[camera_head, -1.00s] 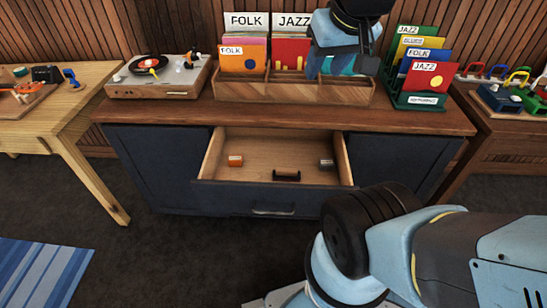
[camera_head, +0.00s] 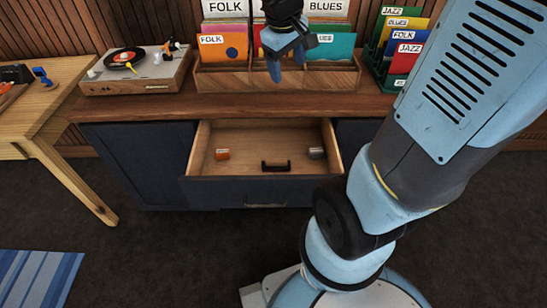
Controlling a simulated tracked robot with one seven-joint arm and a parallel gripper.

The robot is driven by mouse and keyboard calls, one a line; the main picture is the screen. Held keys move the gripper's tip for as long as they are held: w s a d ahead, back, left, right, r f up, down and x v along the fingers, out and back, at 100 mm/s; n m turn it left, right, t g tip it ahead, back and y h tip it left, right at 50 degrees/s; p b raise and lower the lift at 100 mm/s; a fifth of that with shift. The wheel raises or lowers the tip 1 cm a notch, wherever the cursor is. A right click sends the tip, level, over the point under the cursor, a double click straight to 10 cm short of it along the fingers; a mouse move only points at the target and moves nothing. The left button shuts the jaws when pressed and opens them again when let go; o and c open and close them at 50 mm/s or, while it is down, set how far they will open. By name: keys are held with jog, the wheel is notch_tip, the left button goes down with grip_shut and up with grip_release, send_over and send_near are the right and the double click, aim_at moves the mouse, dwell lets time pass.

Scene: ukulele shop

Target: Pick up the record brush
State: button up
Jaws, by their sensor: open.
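A small dark block with a raised middle, which looks like the record brush (camera_head: 275,166), lies in the open drawer (camera_head: 248,139), near its front wall. Its fine detail is too small to make out. My gripper (camera_head: 292,60) is above and beyond the drawer, in front of the record bin, with its blue fingers spread and pointing down. It is empty and well apart from the brush.
A small orange box (camera_head: 222,154) and a grey item (camera_head: 316,153) lie in the drawer beside the brush. The wooden record bin (camera_head: 225,78) and a turntable (camera_head: 135,70) stand on the cabinet top (camera_head: 180,107). My arm hides the cabinet's right side.

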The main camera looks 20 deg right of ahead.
jog(key=w+a+f+n+g+h, duration=0.15)
jog(key=w+f+n, duration=0.4)
jog(key=f, duration=0.75)
jog(key=n+g, duration=0.2)
jog(key=n, duration=0.2)
send_near(276, 160)
jog(key=shift+h, duration=0.35)
jog(key=x, duration=1.1)
jog(key=shift+a+f, duration=0.25)
jog(key=shift+a, duration=0.1)
jog(key=c, duration=1.2)
jog(key=shift+o, duration=0.2)
jog(key=shift+r, duration=0.1)
notch_tip(276, 160, up, 18)
